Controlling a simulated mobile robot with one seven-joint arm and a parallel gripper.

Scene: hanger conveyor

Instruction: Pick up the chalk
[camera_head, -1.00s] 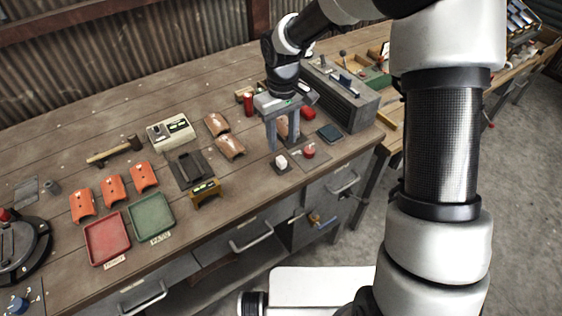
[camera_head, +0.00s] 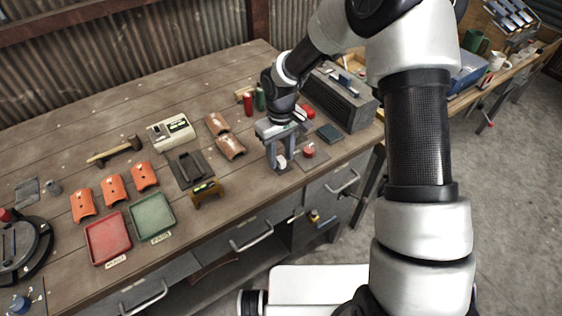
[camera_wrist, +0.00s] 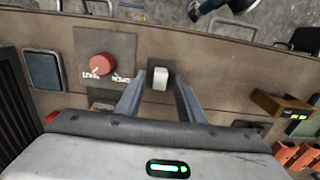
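The chalk is a small white block (camera_wrist: 160,79) on a dark square plate near the table's front edge. It also shows in the head view (camera_head: 281,161), between the fingers of my gripper (camera_head: 280,166). In the wrist view my gripper (camera_wrist: 160,88) is open, with one finger on each side of the chalk. A gap shows between the chalk and each finger. I cannot tell how far the fingertips are above the plate.
A red knob (camera_wrist: 102,65) on a plate sits beside the chalk. A dark blue pad (camera_head: 329,133) and a grey ribbed box (camera_head: 341,97) stand to the right. A brown stand (camera_head: 206,193) is to the left, with red (camera_head: 92,258) and green (camera_head: 135,214) trays beyond it.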

